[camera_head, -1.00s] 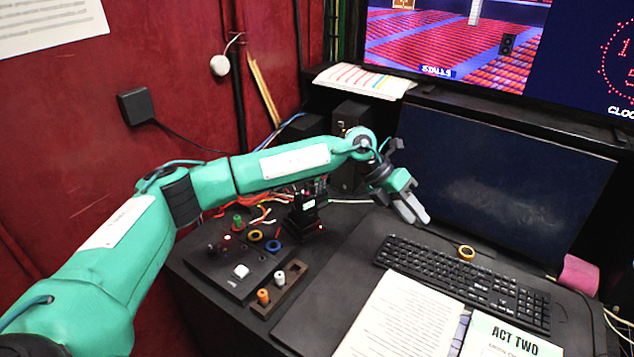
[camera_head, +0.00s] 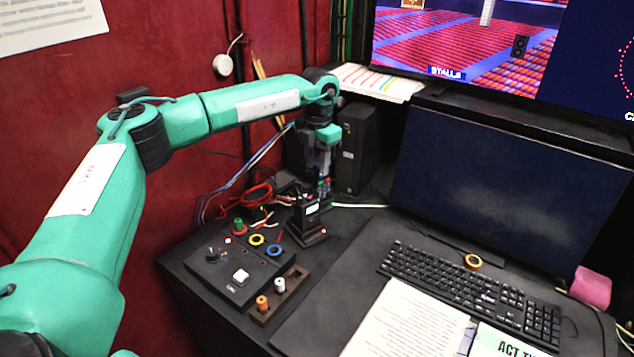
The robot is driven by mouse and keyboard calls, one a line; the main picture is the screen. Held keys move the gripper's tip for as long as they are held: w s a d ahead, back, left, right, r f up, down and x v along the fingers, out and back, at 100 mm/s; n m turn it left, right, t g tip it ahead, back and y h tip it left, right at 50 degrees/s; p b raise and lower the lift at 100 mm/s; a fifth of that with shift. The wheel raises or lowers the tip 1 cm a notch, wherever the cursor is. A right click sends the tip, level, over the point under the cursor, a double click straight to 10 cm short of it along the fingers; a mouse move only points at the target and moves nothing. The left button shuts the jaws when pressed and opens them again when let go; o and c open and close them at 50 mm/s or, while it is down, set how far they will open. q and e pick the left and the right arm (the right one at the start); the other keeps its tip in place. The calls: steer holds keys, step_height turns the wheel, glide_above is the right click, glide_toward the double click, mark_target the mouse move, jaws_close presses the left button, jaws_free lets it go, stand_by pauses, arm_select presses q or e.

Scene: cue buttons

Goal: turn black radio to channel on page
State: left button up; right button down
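The black radio (camera_head: 312,209) stands upright at the back of the dark desk box, with a small lit display on its front. Its top is partly hidden by my gripper. My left gripper (camera_head: 321,170) points down directly over the radio's top. Its fingers are at or just above the top; I cannot tell whether they touch it or how far apart they are. The printed page (camera_head: 400,322) lies on the desk at the front, its text too small to read. My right gripper is not in view.
A control panel with a white button (camera_head: 240,276), coloured rings and knobs sits left of the radio. A wooden holder (camera_head: 290,296) has orange and white pegs. Cables (camera_head: 258,196) lie behind. The keyboard (camera_head: 470,290) and dark monitor (camera_head: 490,185) are at right.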

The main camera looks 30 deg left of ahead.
mark_target(317, 189)
arm_select(q)
step_height(317, 189, down, 6)
steer(key=shift+f+p, duration=0.1)
steer(key=shift+p, duration=0.7)
steer(key=shift+a+f, duration=0.1)
steer(key=shift+f, duration=0.75)
steer(key=shift+c, duration=0.5)
jaws_close()
